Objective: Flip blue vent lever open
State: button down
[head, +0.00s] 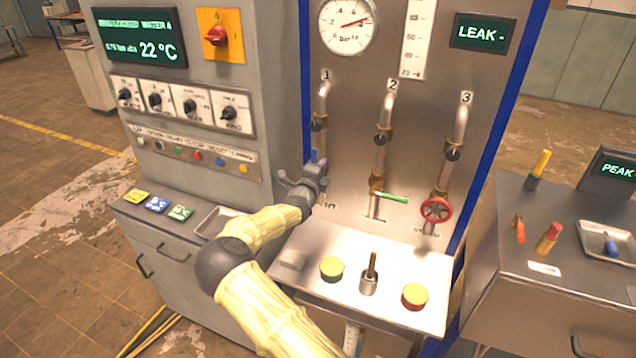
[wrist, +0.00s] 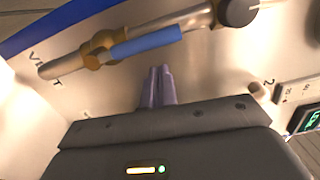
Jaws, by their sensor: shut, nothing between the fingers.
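The blue vent lever (wrist: 150,42) shows in the wrist view on a brass valve (wrist: 99,50) near the VENT lettering. It lies roughly along its pipe, pointing to the right in the picture. In the head view, my gripper hides most of this valve at the lower end of pipe 1 (head: 322,103). My gripper (head: 318,167) is at the panel there. In the wrist view its fingertips (wrist: 160,70) are together, empty, just below the lever in the picture. I cannot tell whether they touch it.
Pipe 2 (head: 387,110) has a green lever (head: 393,197) and pipe 3 (head: 461,122) a red handwheel (head: 436,210), both right of my gripper. A console ledge with yellow-topped buttons (head: 332,268) and a metal toggle (head: 369,277) juts out below. A side cart (head: 560,285) stands right.

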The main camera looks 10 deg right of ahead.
jog(key=s+d+b+v, duration=0.1)
jog(key=b+v, duration=0.2)
jog(key=v, duration=0.7)
jog(key=shift+s+d, duration=0.25)
jog(key=shift+d, duration=0.05)
jog(key=shift+w, duration=0.1)
